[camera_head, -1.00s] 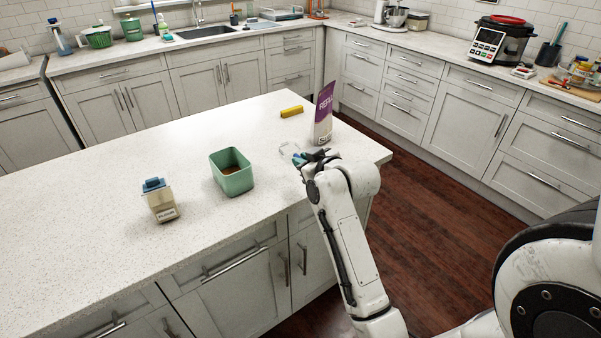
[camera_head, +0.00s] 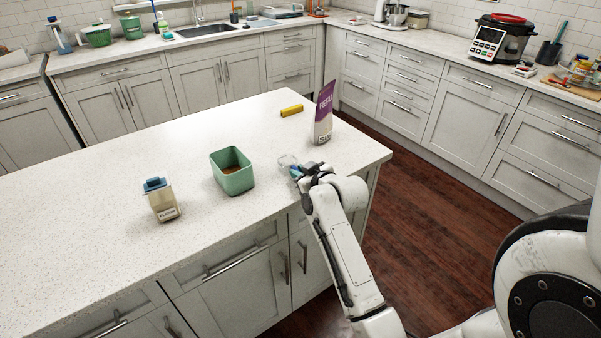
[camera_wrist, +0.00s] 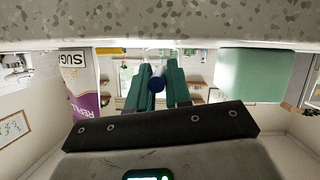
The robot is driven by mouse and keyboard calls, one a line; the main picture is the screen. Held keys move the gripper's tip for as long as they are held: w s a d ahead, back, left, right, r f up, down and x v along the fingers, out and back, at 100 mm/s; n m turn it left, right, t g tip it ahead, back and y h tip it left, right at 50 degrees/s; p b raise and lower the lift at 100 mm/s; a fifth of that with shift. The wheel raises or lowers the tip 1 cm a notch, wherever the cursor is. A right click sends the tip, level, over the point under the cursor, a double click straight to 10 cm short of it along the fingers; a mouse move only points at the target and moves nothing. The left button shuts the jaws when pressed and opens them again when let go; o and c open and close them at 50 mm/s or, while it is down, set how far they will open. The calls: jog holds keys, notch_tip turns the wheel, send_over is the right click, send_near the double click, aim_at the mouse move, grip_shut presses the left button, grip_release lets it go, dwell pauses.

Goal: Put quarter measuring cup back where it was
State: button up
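The measuring cup (camera_head: 287,160) looks like a small clear cup with a blue handle, low over the island near its right end. In the wrist view the blue handle end (camera_wrist: 156,84) sits between the two green fingers, with a faint clear part beyond it. My gripper (camera_head: 297,170) appears shut on the handle. It partly hides the cup in the head view. Whether the cup touches the counter cannot be told. The green container (camera_head: 234,180) with brown contents stands left of the cup; it also shows in the wrist view (camera_wrist: 255,75).
A purple and white sugar bag (camera_head: 324,112) stands behind and right of my gripper. A yellow block (camera_head: 292,110) lies farther back. A flour jar (camera_head: 161,201) with a blue lid stands left of the green container. The island top (camera_head: 90,190) is clear at the left.

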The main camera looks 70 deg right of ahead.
jog(key=o, duration=0.4)
jog(key=shift+r, duration=0.1)
jog(key=v, duration=1.2)
jog(key=w+a+f+n+g+y, duration=0.1)
jog(key=a+f+g+y, duration=0.15)
jog(key=a+f, duration=0.5)
jog(key=a+f+n+g+y, duration=0.2)
jog(key=a+f+y, duration=0.2)
jog(key=a, duration=0.6)
jog(key=s+a+f+n+g+y, duration=0.1)
jog(key=s+a+f+g, duration=0.4)
jog(key=s+a, duration=0.4)
jog(key=shift+s+a+f+g+b, duration=0.2)
jog(key=shift+a+f+g+b, duration=0.15)
jog(key=shift+a+f, duration=0.3)
jog(key=shift+d, duration=0.1)
